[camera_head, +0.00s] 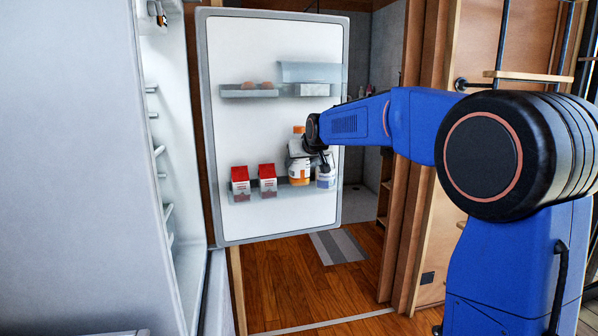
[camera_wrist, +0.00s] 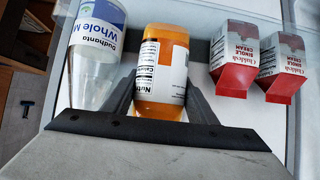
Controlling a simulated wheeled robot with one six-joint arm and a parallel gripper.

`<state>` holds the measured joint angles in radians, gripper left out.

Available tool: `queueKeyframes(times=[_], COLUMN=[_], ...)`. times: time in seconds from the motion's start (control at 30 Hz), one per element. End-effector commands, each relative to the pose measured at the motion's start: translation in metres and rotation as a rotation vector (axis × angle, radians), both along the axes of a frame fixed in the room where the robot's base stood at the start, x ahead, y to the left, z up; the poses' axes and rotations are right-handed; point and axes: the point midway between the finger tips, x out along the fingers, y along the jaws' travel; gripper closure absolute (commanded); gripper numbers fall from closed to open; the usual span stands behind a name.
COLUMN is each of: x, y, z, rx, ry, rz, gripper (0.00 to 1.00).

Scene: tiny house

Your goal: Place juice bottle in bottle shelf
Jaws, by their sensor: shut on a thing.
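The juice bottle (camera_head: 300,170) is orange with a white label and an orange cap. It is upright at the lower door shelf (camera_head: 240,195) of the open fridge, between the cartons and a milk bottle. Whether its base rests on the shelf floor is unclear. My gripper (camera_head: 316,155) is shut on it. In the wrist view my gripper (camera_wrist: 163,100) has one dark finger on each side of the juice bottle (camera_wrist: 165,65), whose label faces the camera.
Two red and white cream cartons (camera_head: 253,180) stand on the lower shelf, left of the bottle. A milk bottle (camera_head: 327,178) stands close on its right, also seen in the wrist view (camera_wrist: 95,50). The fridge door (camera_head: 270,30) stands open.

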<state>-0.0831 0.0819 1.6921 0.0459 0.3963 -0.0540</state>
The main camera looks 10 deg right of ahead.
Motion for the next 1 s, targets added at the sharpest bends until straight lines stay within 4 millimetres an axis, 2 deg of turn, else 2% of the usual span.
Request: queueKeyframes(times=[0.23,0.63,0.67,0.7,0.73,1.0], x=[0.003,0.004,0.004,0.004,0.004,0.004], y=[0.000,0.000,0.000,0.000,0.000,0.000], z=[-0.030,-0.034,-0.035,-0.035,-0.035,-0.034], rx=[0.000,0.000,-0.001,-0.001,-0.001,0.000], ry=[0.000,-0.001,0.000,0.000,0.000,0.000], rz=[0.000,0.000,0.001,0.001,0.001,0.000], gripper=[0.90,0.90,0.43,0.34,0.29,0.29])
